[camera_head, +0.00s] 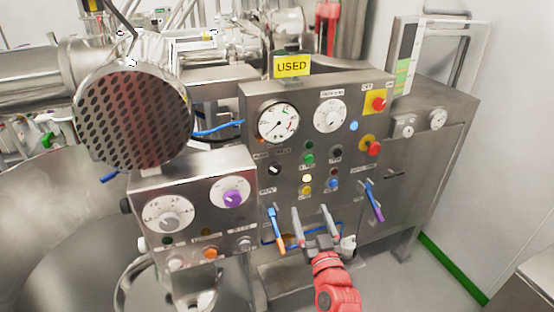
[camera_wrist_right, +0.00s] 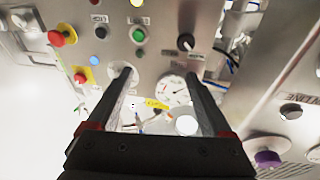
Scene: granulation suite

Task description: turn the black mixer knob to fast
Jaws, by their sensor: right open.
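The black mixer knob (camera_head: 275,170) sits on the left part of the steel control panel, below the pressure gauge, with small labels above it. In the right wrist view, which shows the panel upside down, the black knob (camera_wrist_right: 186,42) is above and right of the fingertips. My right gripper (camera_head: 311,211) is open and empty, in front of the lower panel, below and right of the knob and apart from it. Its two dark fingers also show in the right wrist view (camera_wrist_right: 160,76). My left gripper is not in view.
Green button (camera_head: 309,158) and other lights are right of the knob. Red stop buttons (camera_head: 374,148) are further right. A blue-orange lever (camera_head: 277,228) and a purple lever (camera_head: 374,201) stick out below. A smaller dial box (camera_head: 190,235) juts out at the left.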

